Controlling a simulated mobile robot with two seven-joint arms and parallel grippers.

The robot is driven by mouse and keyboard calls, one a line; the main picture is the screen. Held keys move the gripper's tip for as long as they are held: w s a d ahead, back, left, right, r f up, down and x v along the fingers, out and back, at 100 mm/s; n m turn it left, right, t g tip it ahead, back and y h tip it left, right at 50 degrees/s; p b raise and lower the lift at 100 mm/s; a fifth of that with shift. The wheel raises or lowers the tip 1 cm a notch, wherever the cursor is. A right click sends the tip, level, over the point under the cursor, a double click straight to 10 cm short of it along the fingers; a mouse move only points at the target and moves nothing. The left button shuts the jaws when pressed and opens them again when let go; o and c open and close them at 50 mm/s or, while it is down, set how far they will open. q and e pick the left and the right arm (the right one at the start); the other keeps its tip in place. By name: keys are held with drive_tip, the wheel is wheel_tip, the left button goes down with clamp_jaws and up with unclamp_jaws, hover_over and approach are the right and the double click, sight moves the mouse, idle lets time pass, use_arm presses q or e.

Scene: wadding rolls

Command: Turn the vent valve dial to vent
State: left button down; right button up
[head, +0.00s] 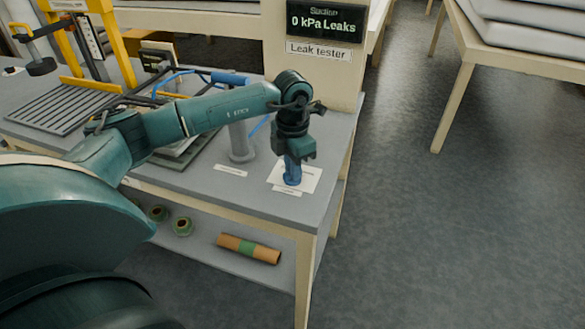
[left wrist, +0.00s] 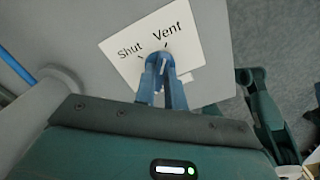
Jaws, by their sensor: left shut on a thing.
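The vent valve dial (left wrist: 161,57) is blue and sits on a white card (left wrist: 196,38) printed "Shut" and "Vent", each with a short black tick. In the head view the card (head: 309,176) lies at the table's right front corner. My left gripper (head: 292,178) points straight down there and is shut on the dial. In the left wrist view its two blue fingers (left wrist: 161,72) close around the dial from both sides. The fingers cover much of the dial, so I cannot tell clearly which tick it points to. My right gripper is not recognisable in either view.
A display (head: 324,20) reading "0 kPa Leaks" stands behind, above a "Leak tester" label. A grey cylinder (head: 240,142) and blue tube stand left of the card. A yellow-framed device (head: 85,50) is further left. A lower shelf holds rolls (head: 248,249). Floor at right is clear.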

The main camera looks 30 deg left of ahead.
idle(0.4)
use_arm(q)
drive_tip(key=c, duration=1.5)
unclamp_jaws()
drive_tip(key=shift+o, duration=0.2)
wheel_tip(320, 180, up, 13)
drive_tip(key=shift+r+b, duration=0.15)
drive_tip(key=shift+b, duration=0.25)
